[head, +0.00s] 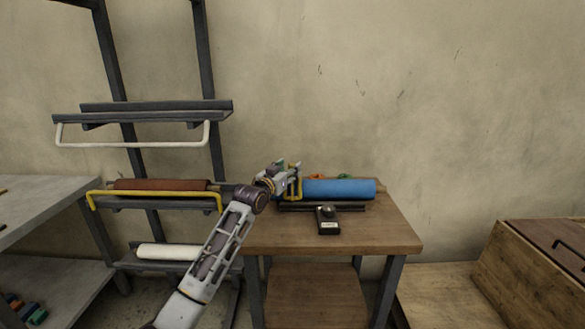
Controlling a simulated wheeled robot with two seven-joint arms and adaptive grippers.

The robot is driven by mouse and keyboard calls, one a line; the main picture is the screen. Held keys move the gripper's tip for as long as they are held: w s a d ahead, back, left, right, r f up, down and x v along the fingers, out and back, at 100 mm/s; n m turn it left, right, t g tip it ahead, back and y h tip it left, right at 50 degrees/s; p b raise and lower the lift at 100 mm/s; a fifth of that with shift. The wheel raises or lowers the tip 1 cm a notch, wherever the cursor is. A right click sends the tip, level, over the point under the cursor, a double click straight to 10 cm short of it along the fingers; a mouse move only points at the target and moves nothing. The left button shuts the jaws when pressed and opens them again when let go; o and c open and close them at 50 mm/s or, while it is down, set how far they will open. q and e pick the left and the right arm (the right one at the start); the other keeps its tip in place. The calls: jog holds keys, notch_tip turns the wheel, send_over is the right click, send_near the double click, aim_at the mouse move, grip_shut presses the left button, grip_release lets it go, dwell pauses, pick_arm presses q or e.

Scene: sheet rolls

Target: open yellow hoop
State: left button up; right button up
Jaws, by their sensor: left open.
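The yellow hoop (155,194) is a thin bar with bent ends on the middle level of a dark metal rack at the left. It runs along the front of a red-brown roll (160,184) lying on that level. My left gripper (292,178) is open, to the right of the hoop and apart from it in the picture. It overlaps the left end of a blue roll (340,189) on the wooden table; I cannot tell whether it touches the roll. My left forearm passes in front of the rack's right side. My right gripper is out of view.
A white hoop (130,144) hangs on the rack's empty-looking upper level; a white roll (167,251) lies on the lower one. A small dark device (327,219) sits on the wooden table (375,237). A grey table (40,200) stands left, a wooden crate (530,275) right.

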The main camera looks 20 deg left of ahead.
aim_at(290, 167)
pick_arm(q)
jog(key=shift+w+d, duration=0.2)
jog(key=shift+w, duration=0.65)
jog(key=shift+w+d, duration=0.15)
jog(key=shift+w, duration=0.65)
jog(key=shift+c, duration=0.2)
grip_shut()
